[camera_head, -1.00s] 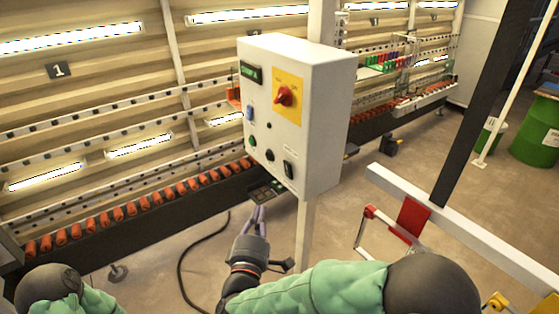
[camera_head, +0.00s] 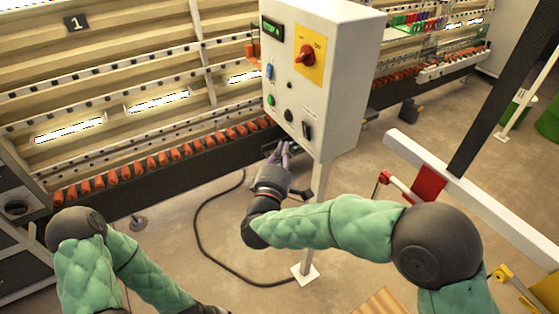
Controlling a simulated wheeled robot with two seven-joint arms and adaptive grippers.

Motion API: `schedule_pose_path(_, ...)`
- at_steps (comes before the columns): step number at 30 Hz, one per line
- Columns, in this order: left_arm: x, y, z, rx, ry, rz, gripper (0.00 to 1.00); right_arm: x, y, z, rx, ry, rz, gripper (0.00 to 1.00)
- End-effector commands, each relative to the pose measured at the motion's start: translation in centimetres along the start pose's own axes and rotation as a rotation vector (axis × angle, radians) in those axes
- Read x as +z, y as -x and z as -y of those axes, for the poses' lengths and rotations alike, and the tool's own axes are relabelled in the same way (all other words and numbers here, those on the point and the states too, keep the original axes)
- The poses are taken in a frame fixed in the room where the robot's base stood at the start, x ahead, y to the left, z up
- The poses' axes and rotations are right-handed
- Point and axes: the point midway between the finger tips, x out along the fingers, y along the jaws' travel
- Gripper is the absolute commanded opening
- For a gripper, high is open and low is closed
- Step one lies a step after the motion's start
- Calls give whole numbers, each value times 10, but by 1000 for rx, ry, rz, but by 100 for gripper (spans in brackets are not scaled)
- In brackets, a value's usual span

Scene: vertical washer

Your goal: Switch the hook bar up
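A white control box (camera_head: 338,75) on a post carries a red rotary switch (camera_head: 305,54) on a yellow plate, a small display (camera_head: 273,29), a blue switch (camera_head: 269,71), a green button (camera_head: 271,101), a round black knob (camera_head: 289,116) and a black switch (camera_head: 307,131). Labels are too small to read, so I cannot tell which control belongs to the hook bar. My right gripper (camera_head: 281,150) is just below the box's lower edge, pointing up. Its fingers are small and partly obscured; nothing is visibly held.
A long rack with a row of orange pieces (camera_head: 163,158) runs behind the box. A black cable (camera_head: 204,240) lies on the floor. A white rail with a red panel (camera_head: 427,184) stands at the right. Floor between the rack and my arms is mostly clear.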

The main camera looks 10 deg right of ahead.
Motion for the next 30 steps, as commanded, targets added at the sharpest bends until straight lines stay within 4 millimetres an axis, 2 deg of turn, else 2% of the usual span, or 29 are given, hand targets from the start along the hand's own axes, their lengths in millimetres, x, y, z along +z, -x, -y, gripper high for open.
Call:
schedule_pose_path(1, 0, 2, -1, 0, 0, 0, 41, 1, -11, 0, -3, 1, 4, 0)
schedule_pose_path(5, 0, 5, -2, 0, 0, 0, 41, 2, -33, 0, -2, 1, 3, 0)
schedule_pose_path(12, 0, 10, -4, 0, 0, 0, 41, 24, -52, 0, -2, 2, 1, 0)
schedule_pose_path(30, 1, 16, -6, 0, 0, 0, 41, 29, -58, -2, -12, -10, -1, 0)
